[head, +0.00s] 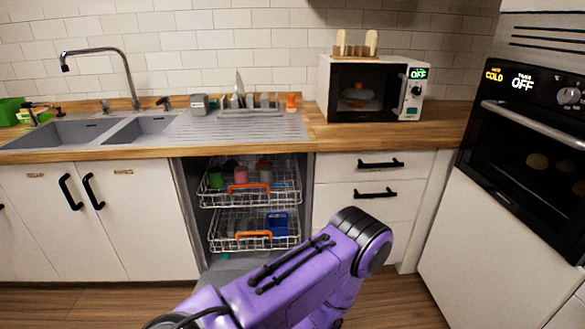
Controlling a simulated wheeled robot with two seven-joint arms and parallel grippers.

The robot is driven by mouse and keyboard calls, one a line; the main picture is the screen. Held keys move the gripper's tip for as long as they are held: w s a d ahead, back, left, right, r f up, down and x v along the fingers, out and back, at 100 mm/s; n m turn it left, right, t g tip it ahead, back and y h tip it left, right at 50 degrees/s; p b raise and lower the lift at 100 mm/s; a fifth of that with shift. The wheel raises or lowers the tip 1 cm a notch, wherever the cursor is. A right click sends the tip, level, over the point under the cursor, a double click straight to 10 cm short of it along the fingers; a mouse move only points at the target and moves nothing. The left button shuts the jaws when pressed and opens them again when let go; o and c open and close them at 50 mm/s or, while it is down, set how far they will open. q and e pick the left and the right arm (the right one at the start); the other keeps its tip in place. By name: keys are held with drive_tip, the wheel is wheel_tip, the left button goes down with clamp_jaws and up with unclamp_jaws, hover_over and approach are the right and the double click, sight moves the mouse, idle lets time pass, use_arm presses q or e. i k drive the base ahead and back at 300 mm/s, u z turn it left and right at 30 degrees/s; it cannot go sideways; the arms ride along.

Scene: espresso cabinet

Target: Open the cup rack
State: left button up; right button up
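A white wire upper rack (290,191) with an orange handle (248,188) sits in the open dishwasher under the counter. It holds a pink cup (266,173), a green cup (227,171) and other small cups. A lower wire rack (222,245) with an orange handle (253,235) sits below it and holds a blue container (277,223). How far either rack is pulled out is hard to tell. A purple arm of mine crosses the bottom middle in front of the dishwasher. Neither gripper shows.
The lowered dishwasher door (232,268) is partly hidden by my arm. Drawers (350,164) stand right of the dishwasher and closed cupboard doors (130,225) left. An oven (540,130) stands at the far right. A microwave (345,92) and a sink (60,133) are on the counter.

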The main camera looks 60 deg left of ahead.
sight(254, 185)
drive_tip(key=u, duration=0.05)
drive_tip(key=i, duration=1.05)
drive_tip(key=u, duration=1.05)
drive_tip(key=i, duration=1)
drive_tip(key=u, duration=0.65)
